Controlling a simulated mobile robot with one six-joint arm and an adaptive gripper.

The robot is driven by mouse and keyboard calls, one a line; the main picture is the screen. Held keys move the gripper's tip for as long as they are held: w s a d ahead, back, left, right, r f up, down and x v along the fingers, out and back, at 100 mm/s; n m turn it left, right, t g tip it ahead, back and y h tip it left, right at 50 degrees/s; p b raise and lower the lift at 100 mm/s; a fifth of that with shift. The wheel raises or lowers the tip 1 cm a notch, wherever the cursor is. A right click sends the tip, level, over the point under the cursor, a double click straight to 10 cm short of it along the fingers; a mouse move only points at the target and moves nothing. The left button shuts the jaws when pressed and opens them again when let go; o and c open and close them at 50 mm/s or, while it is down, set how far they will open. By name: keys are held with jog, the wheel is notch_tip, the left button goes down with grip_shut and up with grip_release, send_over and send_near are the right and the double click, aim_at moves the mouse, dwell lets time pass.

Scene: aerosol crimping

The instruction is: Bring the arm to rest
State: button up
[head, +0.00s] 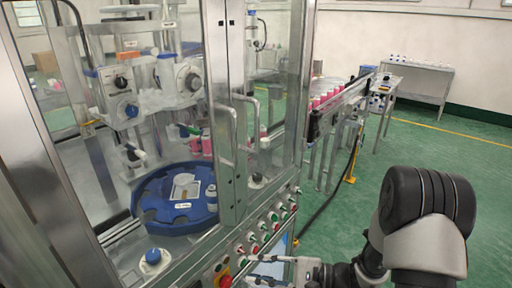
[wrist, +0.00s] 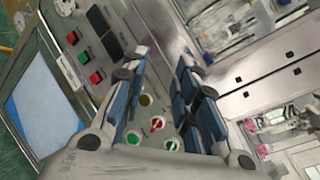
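My gripper (wrist: 163,62) shows in the wrist view with its two blue-padded fingers spread apart. Nothing is held between them; buttons and knobs of the control panel (wrist: 157,124) show behind the gap. In the head view my gripper (head: 262,272) is at the bottom centre, in front of the machine's panel (head: 268,229) and low beside it. I cannot tell whether it touches anything. My arm runs from there to the lower right of the head view.
The glazed crimping machine (head: 180,130) fills the left, with a blue round table (head: 150,197) inside. Its door handles (head: 225,125) stick out. A conveyor (head: 335,100) with pink cans stands behind. Open green floor (head: 455,150) lies to the right.

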jog(key=s+r+n+g+h, duration=0.3)
jog(key=s+r+n+h, duration=0.15)
jog(key=s, duration=0.35)
jog(key=s+r+n+g+h, duration=0.3)
jog(key=s+r+n, duration=0.2)
jog(key=s, duration=0.3)
jog(key=s+d+r+n+t+h, duration=0.1)
jog(key=s+d+r+t+h, duration=0.1)
jog(key=d, duration=0.4)
jog(key=s+d+r+n+t+h, duration=0.2)
jog(key=d+r+t+h, duration=0.1)
jog(key=d+h, duration=0.3)
jog(key=shift+s+d+r+t+h, duration=0.35)
jog(key=shift+s+d+t+h, duration=0.1)
jog(key=shift+t, duration=0.35)
